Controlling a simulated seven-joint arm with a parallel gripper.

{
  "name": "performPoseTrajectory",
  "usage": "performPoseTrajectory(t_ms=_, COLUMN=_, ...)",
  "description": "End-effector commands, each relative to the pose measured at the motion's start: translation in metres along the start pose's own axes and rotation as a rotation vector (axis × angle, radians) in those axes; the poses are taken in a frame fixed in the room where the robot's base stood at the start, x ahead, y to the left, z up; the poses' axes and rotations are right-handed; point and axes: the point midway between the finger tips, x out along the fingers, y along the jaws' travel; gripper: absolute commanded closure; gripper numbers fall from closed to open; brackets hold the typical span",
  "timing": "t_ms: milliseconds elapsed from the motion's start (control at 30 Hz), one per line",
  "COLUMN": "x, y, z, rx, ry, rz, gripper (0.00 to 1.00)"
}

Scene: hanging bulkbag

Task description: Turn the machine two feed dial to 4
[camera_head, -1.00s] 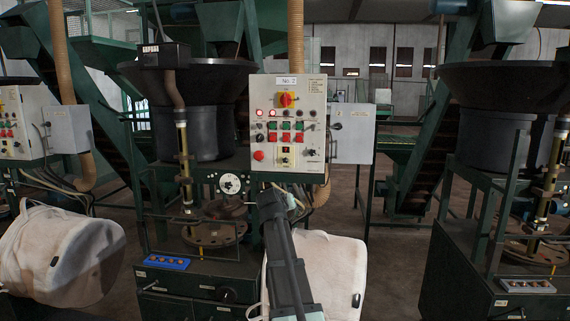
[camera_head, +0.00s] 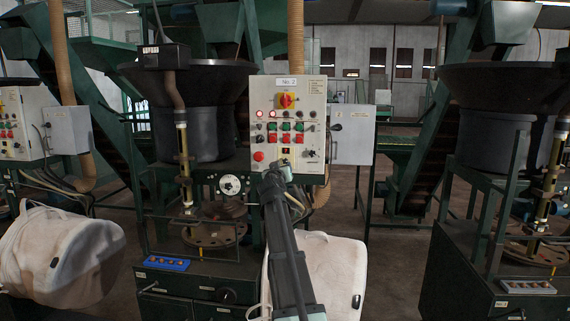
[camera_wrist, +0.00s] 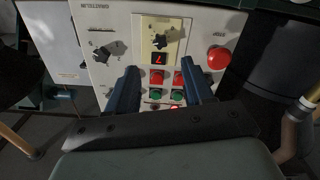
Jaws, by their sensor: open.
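The machine two control panel (camera_head: 320,95), a pale box labelled "No. 2", stands in the middle of the head view. In the wrist view it appears inverted. A small dark dial (camera_wrist: 159,41) sits on a beige plate beside a red lit digit display (camera_wrist: 158,58); the digit's value is unclear. A larger black dial (camera_wrist: 115,48) with scale marks is to its left. I cannot tell which is the feed dial. My gripper (camera_wrist: 157,70) is open and empty, its fingers either side of the display column. In the head view my gripper (camera_head: 272,176) is at the panel's lower edge.
A red mushroom button (camera_wrist: 218,58) is right of the fingers in the wrist view. Red and green buttons (camera_wrist: 165,85) lie between them. A white round dial (camera_head: 229,184) is on the machine left of my arm.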

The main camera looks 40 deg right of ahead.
Motion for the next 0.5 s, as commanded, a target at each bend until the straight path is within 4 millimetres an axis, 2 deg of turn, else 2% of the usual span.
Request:
performPoseTrajectory(t_ms=33, x=0.012, y=-0.001, z=-0.001, rx=0.0, ry=-0.001, rz=0.0, gripper=0.48)
performPoseTrajectory(t_ms=500, x=0.091, y=-0.001, z=-0.001, rx=-0.001, ry=-0.001, rz=0.0, gripper=0.48)
